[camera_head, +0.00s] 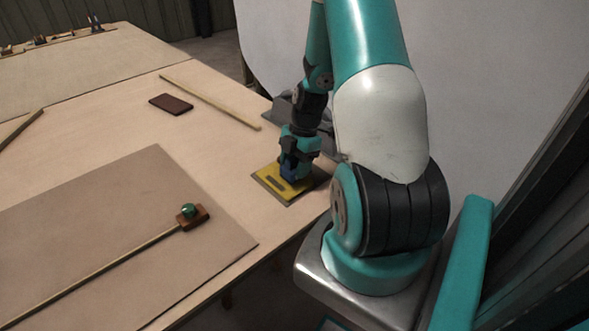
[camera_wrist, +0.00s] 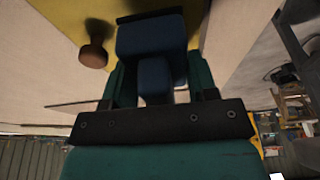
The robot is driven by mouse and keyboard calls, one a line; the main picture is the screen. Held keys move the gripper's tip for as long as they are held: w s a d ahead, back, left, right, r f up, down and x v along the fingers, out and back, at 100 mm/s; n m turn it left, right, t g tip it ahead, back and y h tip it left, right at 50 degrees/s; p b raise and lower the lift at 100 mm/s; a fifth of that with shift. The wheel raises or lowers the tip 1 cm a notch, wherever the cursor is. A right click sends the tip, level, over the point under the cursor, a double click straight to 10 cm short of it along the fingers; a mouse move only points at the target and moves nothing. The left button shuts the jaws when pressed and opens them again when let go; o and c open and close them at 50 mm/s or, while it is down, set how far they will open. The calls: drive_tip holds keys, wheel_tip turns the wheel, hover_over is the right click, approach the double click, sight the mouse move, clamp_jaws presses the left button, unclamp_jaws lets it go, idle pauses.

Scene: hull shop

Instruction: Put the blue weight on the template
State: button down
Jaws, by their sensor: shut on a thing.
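The blue weight (camera_head: 289,172) is between the fingers of my gripper (camera_head: 296,160), which is shut on it. In the wrist view the blue weight (camera_wrist: 150,38) fills the space between the green fingers of my gripper (camera_wrist: 158,82). A yellow plate, which looks like the template (camera_head: 270,186), lies near the table's right edge. The weight is over its far right part; I cannot tell whether it touches. The template (camera_wrist: 68,14) also shows as a yellow surface in the wrist view, with a round brown knob (camera_wrist: 93,52) beside the weight. My gripper hides part of the template.
A large brown board (camera_head: 120,215) covers the near left of the table (camera_head: 215,150). A long batten (camera_head: 95,265) on it ends at a brown block with a green ball (camera_head: 189,211). A dark red block (camera_head: 171,104) and a thin strip (camera_head: 215,103) lie farther back.

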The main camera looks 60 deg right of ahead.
drive_tip(key=shift+f, duration=0.8)
drive_tip(key=shift+f, duration=0.15)
drive_tip(key=shift+c, duration=2.1)
unclamp_jaws()
